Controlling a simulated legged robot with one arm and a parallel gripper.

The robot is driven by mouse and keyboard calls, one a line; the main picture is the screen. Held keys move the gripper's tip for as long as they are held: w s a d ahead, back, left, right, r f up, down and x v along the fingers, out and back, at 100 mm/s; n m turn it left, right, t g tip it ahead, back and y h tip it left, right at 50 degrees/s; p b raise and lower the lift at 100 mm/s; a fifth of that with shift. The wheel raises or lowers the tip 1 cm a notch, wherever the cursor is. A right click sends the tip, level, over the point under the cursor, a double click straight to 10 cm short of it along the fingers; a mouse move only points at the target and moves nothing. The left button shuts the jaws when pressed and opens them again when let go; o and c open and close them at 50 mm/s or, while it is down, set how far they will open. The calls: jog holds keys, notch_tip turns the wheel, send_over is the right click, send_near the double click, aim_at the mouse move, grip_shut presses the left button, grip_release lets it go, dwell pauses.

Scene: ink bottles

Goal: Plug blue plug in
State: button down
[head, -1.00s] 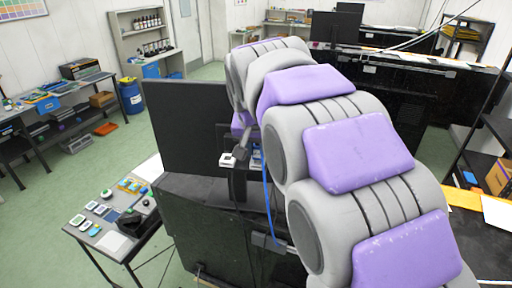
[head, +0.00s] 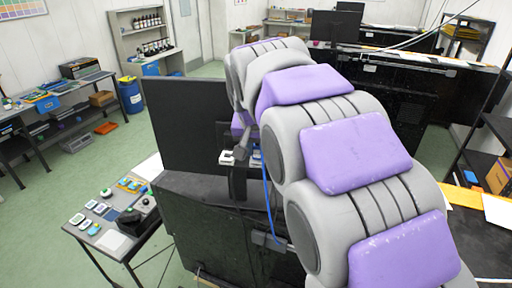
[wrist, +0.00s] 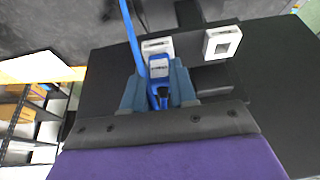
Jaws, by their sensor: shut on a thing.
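The blue plug (wrist: 160,72) sits between the blue-grey fingers of my gripper (wrist: 160,92) in the wrist view, and the fingers are shut on it. Its blue cable (wrist: 131,32) runs up and to the left; the cable (head: 267,195) hangs in front of the dark panel in the head view. A white socket (wrist: 157,47) lies right by the plug's far end. I cannot tell whether the plug is touching it or inside it. A second white socket (wrist: 222,42) with a square opening is to the right, apart from the plug. My arm hides much of this area in the head view.
A black monitor-like panel (head: 187,125) stands left of the sockets in the head view. A side table (head: 112,240) with several small devices stands at lower left. Dark shelving with boxes (head: 497,176) is at the right. Green floor is open at the left.

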dwell(0.3)
jog(key=shift+c, duration=1.7)
grip_release()
jog(key=shift+r, duration=0.1)
notch_tip(320, 180, up, 8)
jog(key=p, duration=0.3)
jog(key=shift+p, duration=0.3)
